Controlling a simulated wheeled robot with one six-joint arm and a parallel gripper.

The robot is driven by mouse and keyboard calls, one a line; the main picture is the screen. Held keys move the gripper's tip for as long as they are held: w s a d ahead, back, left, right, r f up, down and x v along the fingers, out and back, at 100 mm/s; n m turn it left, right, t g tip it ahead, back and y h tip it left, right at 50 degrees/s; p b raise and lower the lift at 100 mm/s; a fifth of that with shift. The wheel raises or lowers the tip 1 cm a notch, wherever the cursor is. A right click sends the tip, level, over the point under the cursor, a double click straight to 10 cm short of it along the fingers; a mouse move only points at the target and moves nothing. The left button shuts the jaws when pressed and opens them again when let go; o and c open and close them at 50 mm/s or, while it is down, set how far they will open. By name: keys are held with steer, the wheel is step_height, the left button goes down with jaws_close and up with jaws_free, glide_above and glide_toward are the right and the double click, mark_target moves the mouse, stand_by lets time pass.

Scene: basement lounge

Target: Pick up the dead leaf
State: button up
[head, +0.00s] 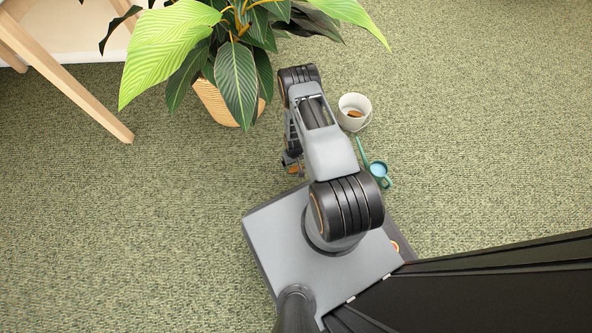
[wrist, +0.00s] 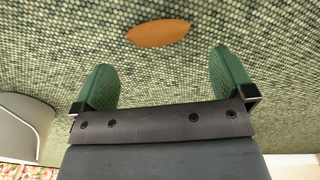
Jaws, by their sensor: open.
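A dead leaf (wrist: 159,33), a flat orange-brown oval, lies on the green carpet in the wrist view, just beyond my fingertips and between their lines. My gripper (wrist: 161,62) is open and empty, its two green fingers spread either side of bare carpet. In the head view the gripper is mostly hidden under my arm; an orange patch shows near its end, and I cannot tell whether it is the leaf. A white bucket (head: 348,104) right of my arm holds a brown leaf-like piece (head: 355,114).
A leafy plant (head: 236,80) in a woven pot (head: 217,103) stands beyond my arm. A teal watering can (head: 379,173) stands near the bucket. A wooden-legged table (head: 75,92) is at upper left. A pale rounded object (wrist: 20,122) is left in the wrist view. Carpet at left is clear.

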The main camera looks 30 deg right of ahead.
mark_target(295, 167)
step_height(295, 167, down, 5)
steer(key=b, duration=0.3)
steer(key=shift+f, duration=0.1)
steer(key=shift+s, duration=0.1)
steer(key=c, duration=0.9)
